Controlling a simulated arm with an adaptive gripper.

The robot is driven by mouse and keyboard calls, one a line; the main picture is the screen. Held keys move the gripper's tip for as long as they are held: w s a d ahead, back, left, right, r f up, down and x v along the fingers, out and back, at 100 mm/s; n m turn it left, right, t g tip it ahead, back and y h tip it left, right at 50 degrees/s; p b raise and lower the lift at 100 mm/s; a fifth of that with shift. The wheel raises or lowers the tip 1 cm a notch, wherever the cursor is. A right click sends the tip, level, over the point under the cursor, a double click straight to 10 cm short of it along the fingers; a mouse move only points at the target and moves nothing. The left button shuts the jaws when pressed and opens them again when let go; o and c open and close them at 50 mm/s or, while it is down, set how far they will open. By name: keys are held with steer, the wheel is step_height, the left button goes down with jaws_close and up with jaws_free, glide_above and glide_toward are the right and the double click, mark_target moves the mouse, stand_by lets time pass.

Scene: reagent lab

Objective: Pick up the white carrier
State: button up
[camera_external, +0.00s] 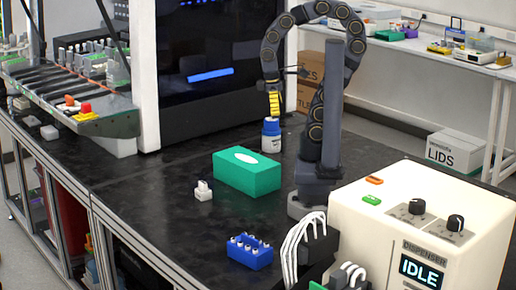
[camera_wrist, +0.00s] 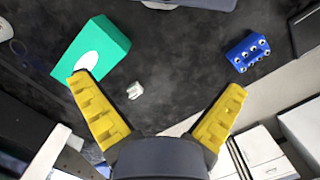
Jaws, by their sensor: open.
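The white carrier (camera_external: 202,191) is a small white block with a raised part, standing on the black bench in front of the green box. In the wrist view the carrier (camera_wrist: 134,90) lies between the spread yellow fingers, left of the middle. My gripper (camera_external: 274,105) is up above the bench, behind and to the right of the carrier in the outside view, well apart from it. The wrist view shows my gripper (camera_wrist: 157,85) open, with nothing between its fingers.
A green box (camera_external: 247,172) with a white oval top stands close to the carrier. A blue block with several white-topped pieces (camera_external: 250,251) is nearer the camera. A blue-capped bottle (camera_external: 271,136) appears below my gripper. A dispenser (camera_external: 420,225) stands at right. Bench around the carrier is clear at left.

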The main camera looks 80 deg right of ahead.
steer(key=c, duration=0.4)
steer(key=shift+o, duration=0.2)
steer(key=m+t, duration=0.2)
steer(key=m, duration=0.8)
glide_above(203, 193)
steer(key=d, duration=0.3)
steer(key=f, duration=2.2)
steer(key=shift+w+a+f, duration=0.2)
steer(key=shift+w+a, duration=0.05)
steer(key=shift+w, duration=0.1)
steer(key=shift+s+f, duration=0.15)
steer(key=shift+f, duration=3.8)
